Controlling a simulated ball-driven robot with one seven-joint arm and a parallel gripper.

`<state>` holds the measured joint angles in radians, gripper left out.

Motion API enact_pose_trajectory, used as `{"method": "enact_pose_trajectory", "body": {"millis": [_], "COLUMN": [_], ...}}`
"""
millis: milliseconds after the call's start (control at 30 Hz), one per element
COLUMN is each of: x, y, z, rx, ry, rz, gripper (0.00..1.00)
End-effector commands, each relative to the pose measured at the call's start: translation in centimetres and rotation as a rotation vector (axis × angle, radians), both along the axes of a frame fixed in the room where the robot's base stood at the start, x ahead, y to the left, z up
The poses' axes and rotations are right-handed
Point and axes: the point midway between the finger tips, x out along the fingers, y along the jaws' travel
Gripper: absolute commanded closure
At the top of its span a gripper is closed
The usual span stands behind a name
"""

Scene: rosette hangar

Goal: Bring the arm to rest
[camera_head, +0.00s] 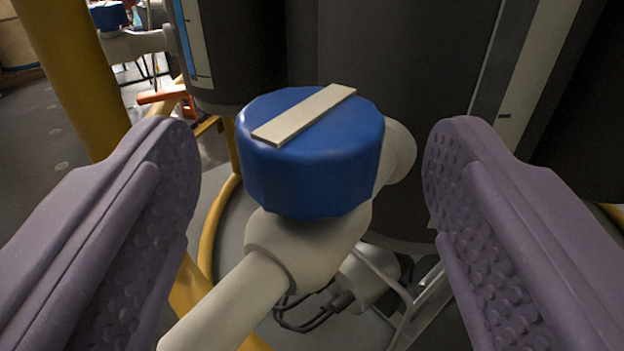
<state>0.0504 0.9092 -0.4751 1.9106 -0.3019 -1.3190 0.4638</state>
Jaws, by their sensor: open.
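My gripper (312,165) is open, with its two purple, studded fingers at the left and right of the view. Between the fingers, and apart from both, is a blue faceted valve knob (310,165) with a pale bar across its top. The bar runs diagonally from lower left to upper right. The knob sits on a cream pipe fitting (300,248). Nothing is held. The rest of my arm is not in view.
Dark cylinders (400,80) stand close behind the knob. A yellow post (75,75) rises at the left. A cream pipe (225,305) runs to the lower left. Another blue knob (107,16) shows at the far upper left. Grey floor (40,150) lies open at the left.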

Motion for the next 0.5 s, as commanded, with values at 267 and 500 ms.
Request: {"method": "enact_pose_trajectory", "body": {"millis": [267, 500], "x": [-2.8, -2.9], "y": [0.1, 0.1], "z": [0.0, 0.0], "rx": [-0.001, -0.001], "ry": [0.0, -0.001], "rz": [0.001, 0.001], "gripper": [0.29, 0.29]}}
